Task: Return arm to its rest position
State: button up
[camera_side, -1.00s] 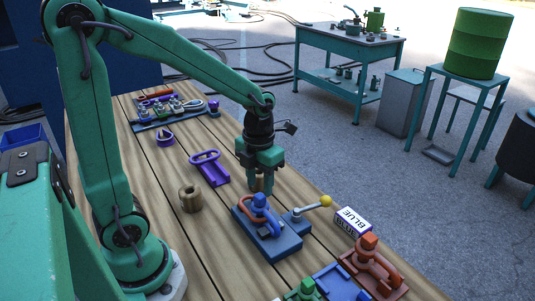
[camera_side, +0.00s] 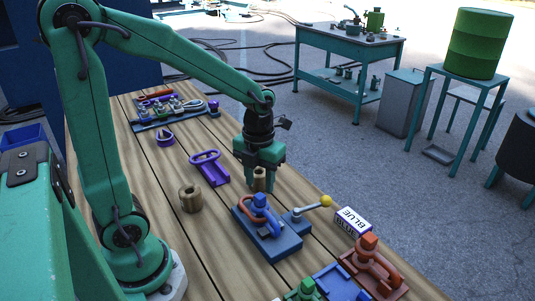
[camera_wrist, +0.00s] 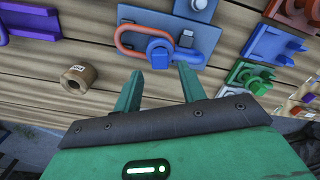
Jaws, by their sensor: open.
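My gripper (camera_side: 259,172) is open and empty, hanging above the wooden bench (camera_side: 165,185) with its fingers pointing down. It is just behind the blue fixture (camera_side: 285,247) in the side view, and my arm is stretched out over the bench. In the wrist view, my gripper (camera_wrist: 158,88) has its two fingers apart. The blue knob (camera_wrist: 160,53) and orange loop (camera_wrist: 128,40) of the blue fixture lie beyond the tips.
Another brass cylinder (camera_side: 190,199) stands nearer my base. A yellow-knobbed lever (camera_side: 325,201), a box marked BLUE (camera_side: 352,220) and a red fixture (camera_side: 372,272) are to the right.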

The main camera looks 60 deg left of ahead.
aim_at(260, 195)
jog(key=n, duration=0.7)
jog(key=shift+n, duration=0.4)
jog(key=n, duration=0.4)
jog(key=shift+n, duration=1.9)
jog(key=shift+f, duration=0.1)
jog(key=shift+f, duration=2.15)
